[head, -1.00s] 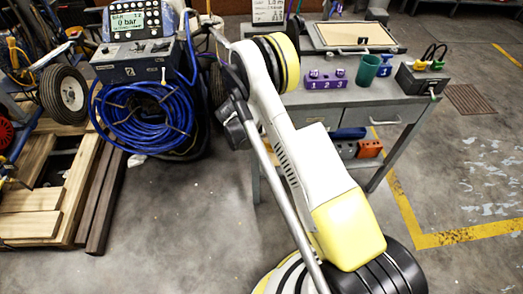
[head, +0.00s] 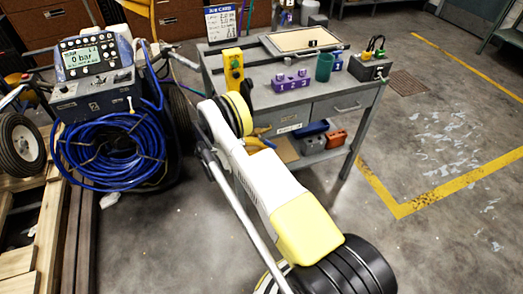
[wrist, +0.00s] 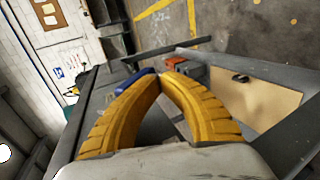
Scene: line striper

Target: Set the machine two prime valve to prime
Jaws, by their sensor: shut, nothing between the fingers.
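A line striper machine with a small screen reading 0 bar (head: 82,56) stands at the left in the head view. A coiled blue hose (head: 108,153) hangs on its front. A small mark on its front is too small to read surely, and I cannot make out which part is the prime valve or how it is set. My gripper (wrist: 160,76) shows in the wrist view with its two yellow ribbed fingers shut, tips together and empty. It points toward the workbench area, apart from the machine. In the head view my arm mostly hides it.
A grey workbench (head: 290,100) stands right of the machine, with a purple numbered block (head: 291,80), a green cup (head: 324,67) and a black box (head: 369,66) on top. Wooden planks (head: 22,262) lie at lower left. The floor at right is clear.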

